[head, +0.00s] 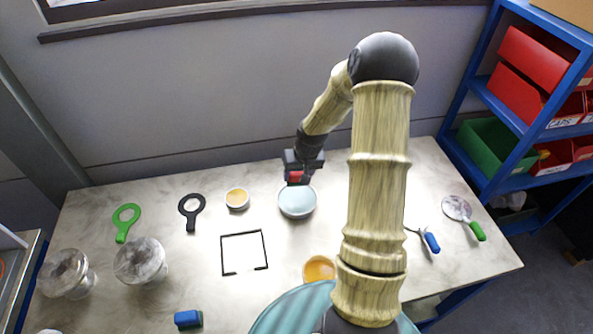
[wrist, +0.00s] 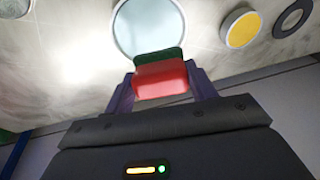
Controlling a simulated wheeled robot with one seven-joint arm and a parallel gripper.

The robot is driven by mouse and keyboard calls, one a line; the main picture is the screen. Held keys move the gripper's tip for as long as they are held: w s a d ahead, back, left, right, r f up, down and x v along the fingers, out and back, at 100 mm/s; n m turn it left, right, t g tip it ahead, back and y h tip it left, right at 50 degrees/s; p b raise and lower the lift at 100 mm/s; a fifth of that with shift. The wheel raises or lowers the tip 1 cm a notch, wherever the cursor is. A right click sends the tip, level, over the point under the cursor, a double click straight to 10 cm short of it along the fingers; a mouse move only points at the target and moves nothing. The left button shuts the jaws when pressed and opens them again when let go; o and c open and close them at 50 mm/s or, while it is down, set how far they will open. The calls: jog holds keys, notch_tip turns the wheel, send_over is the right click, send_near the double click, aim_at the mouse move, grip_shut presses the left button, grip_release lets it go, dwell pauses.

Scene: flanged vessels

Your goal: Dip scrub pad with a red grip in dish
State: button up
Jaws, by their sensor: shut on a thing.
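The scrub pad with a red grip (wrist: 160,80) is held between the fingers of my gripper (wrist: 162,90). Its green pad side faces away from the gripper, toward the dish. In the head view, the red grip (head: 295,176) shows at the end of my gripper (head: 297,175), near the back of the table. The dish (head: 297,202) is a round bowl with a pale blue inside; in the wrist view the dish (wrist: 148,25) lies just beyond the pad. The pad is at the dish's back edge in the head view; I cannot tell whether they touch.
The wall is close behind.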

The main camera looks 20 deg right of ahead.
jog(key=shift+s+d, duration=0.1)
jog(key=shift+s, duration=0.25)
jog(key=shift+s+f, duration=0.1)
jog(key=shift+s+d+f+b+x, duration=0.1)
jog(key=shift+s+b+x, duration=0.25)
jog(key=shift+b+x, duration=1)
jog(key=shift+s+d+f+b+x, duration=0.1)
jog(key=shift+s+b+x, duration=0.2)
jog(key=shift+b+x, duration=1.05)
jog(key=shift+s+d+f+b+x, duration=0.1)
jog(key=shift+s+b+x, duration=0.25)
jog(key=shift+b+x, duration=1)
jog(key=shift+w+f+p, duration=0.1)
jog(key=shift+w+p, duration=0.15)
jog(key=shift+p, duration=0.2)
jog(key=shift+w+p+v, duration=0.2)
jog(key=shift+p+v, duration=0.5)
jog(key=shift+v, duration=0.1)
jog(key=shift+w+p+v, duration=0.15)
jog(key=shift+p+v, duration=0.6)
jog(key=shift+v, duration=0.1)
jog(key=shift+w+p+v, duration=0.2)
jog(key=shift+p+v, duration=0.5)
jog(key=shift+v, duration=0.1)
jog(key=shift+a, duration=0.2)
jog(key=shift+w, duration=0.1)
jog(key=shift+s, duration=0.2)
